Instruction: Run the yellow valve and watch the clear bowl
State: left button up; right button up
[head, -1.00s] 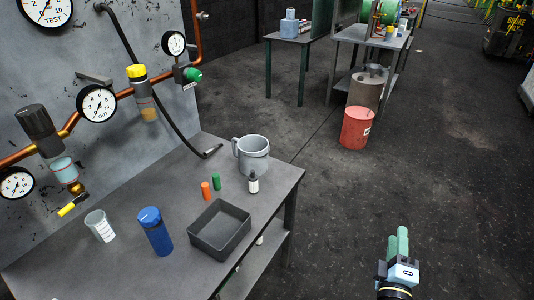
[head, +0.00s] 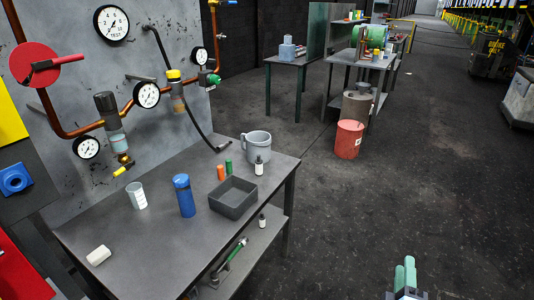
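The yellow valve (head: 119,171) is a small yellow lever on a brass fitting at the panel's lower left, over the table. The clear bowl (head: 118,142) hangs just above it, under a dark regulator knob, and looks tinted pale blue-green. A second bowl (head: 178,100) under a yellow cap looks amber. My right gripper (head: 405,272) shows at the bottom right, over bare floor and far from the table. Its green fingers look close together, but I cannot tell whether they are open or shut. My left gripper is out of view.
The grey table (head: 150,245) holds a clear measuring cup (head: 136,196), blue bottle (head: 184,196), grey tray (head: 233,197), grey mug (head: 256,151) and white cylinder (head: 98,255). A red drum (head: 348,140) stands behind. The floor right of the table is open.

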aim_at(132, 162)
jog(key=u, duration=1.85)
jog(key=i, duration=1)
jog(key=u, duration=0.05)
